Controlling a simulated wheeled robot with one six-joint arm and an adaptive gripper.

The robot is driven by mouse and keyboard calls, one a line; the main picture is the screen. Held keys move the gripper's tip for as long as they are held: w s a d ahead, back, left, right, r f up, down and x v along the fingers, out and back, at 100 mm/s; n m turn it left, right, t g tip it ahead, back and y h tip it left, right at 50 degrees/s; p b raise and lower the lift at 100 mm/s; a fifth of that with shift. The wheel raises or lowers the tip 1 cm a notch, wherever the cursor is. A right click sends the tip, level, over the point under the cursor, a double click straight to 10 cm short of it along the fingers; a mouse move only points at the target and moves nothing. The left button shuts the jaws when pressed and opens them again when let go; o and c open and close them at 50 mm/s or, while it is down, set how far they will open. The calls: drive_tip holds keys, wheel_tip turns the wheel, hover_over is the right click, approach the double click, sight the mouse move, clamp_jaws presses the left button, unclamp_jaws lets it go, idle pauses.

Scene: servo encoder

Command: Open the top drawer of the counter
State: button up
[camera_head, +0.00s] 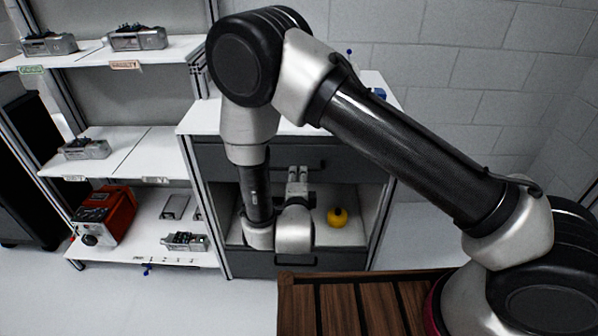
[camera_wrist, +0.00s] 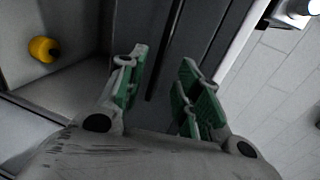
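The counter (camera_head: 188,122) has a white top and a dark top drawer (camera_head: 218,157), which looks closed. The drawer's dark bar handle (camera_head: 318,165) is partly covered by my arm in the head view. The drawer front also shows in the wrist view (camera_wrist: 205,30), with the dark handle (camera_wrist: 166,65) running up from between my fingers. My gripper (camera_wrist: 160,88) is open, its green-padded fingers apart with nothing clamped. In the head view my gripper (camera_head: 297,173) is in front of the drawer, near the handle. Whether it touches the handle cannot be told.
Below the drawer is an open compartment with a yellow round object (camera_head: 337,217), also in the wrist view (camera_wrist: 43,50). A lower drawer (camera_head: 340,262) is under it. A shelf (camera_head: 120,147) with metal parts and a red box (camera_head: 103,215) stands left. A slatted wooden surface (camera_head: 345,305) lies in front.

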sight(298, 170)
drive_tip(key=x, duration=0.6)
drive_tip(key=shift+w, duration=0.3)
clamp_jaws()
